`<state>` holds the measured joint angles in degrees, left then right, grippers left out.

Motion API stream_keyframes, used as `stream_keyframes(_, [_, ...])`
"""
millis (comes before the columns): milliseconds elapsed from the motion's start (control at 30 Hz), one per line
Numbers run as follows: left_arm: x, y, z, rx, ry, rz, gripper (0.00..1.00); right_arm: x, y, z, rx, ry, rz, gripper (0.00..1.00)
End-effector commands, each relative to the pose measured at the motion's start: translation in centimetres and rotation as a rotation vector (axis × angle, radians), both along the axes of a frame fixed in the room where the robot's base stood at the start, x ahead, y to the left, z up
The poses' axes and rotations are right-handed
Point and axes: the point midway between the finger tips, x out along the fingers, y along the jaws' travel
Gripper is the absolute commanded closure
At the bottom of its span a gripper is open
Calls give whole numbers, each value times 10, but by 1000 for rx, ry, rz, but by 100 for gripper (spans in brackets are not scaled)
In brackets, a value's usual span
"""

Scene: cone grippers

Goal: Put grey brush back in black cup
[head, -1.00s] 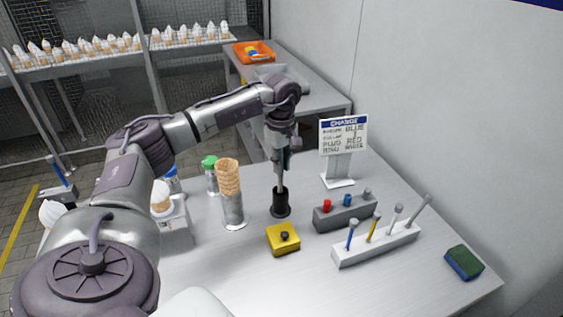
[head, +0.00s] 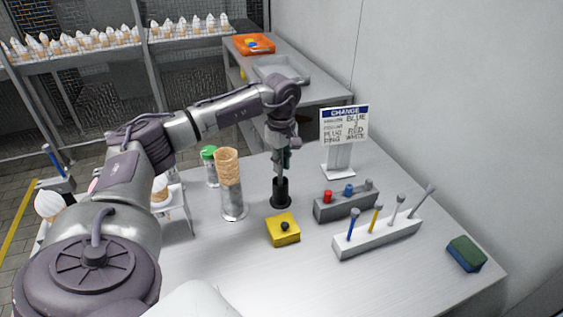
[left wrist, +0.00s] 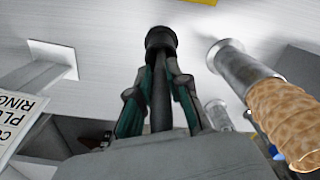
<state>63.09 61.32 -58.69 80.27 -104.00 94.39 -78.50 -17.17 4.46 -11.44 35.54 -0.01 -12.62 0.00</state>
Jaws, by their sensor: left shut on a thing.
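The black cup (head: 281,196) stands upright on the metal table, and it also shows in the left wrist view (left wrist: 160,40). My left gripper (head: 285,161) is just above the cup, pointing down. It is shut on the grey brush (left wrist: 160,95), whose shaft runs between the fingers toward the cup. The brush's lower end meets the cup's mouth and appears to be inside it; how deep is hidden. In the head view a short length of the shaft (head: 280,174) shows between fingers and cup. My right gripper is not in view.
Left of the cup stands a stack of cones in a metal holder (head: 232,205). A yellow block (head: 283,231) is in front. A grey block with knobs (head: 345,204), a white brush rack (head: 378,239) and a sign (head: 343,140) are to the right. A sponge (head: 466,254) lies far right.

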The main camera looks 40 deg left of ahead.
Motion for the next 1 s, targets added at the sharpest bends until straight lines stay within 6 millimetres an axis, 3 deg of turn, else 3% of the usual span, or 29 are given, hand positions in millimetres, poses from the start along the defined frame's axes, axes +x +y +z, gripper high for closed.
stream_keyframes(67, [0, 0, 0, 0, 0, 0, 100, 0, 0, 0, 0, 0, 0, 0])
stream_keyframes(100, [0, 0, 0, 0, 0, 0, 80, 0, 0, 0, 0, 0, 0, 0])
stream_keyframes(267, [0, 0, 0, 0, 0, 0, 54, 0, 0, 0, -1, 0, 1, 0])
stream_keyframes(667, [1, 0, 9, -1, -4, 0, 54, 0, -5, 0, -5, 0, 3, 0])
stream_keyframes(1000, [1, 0, 77, 0, -5, 0, 54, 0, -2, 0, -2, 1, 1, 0])
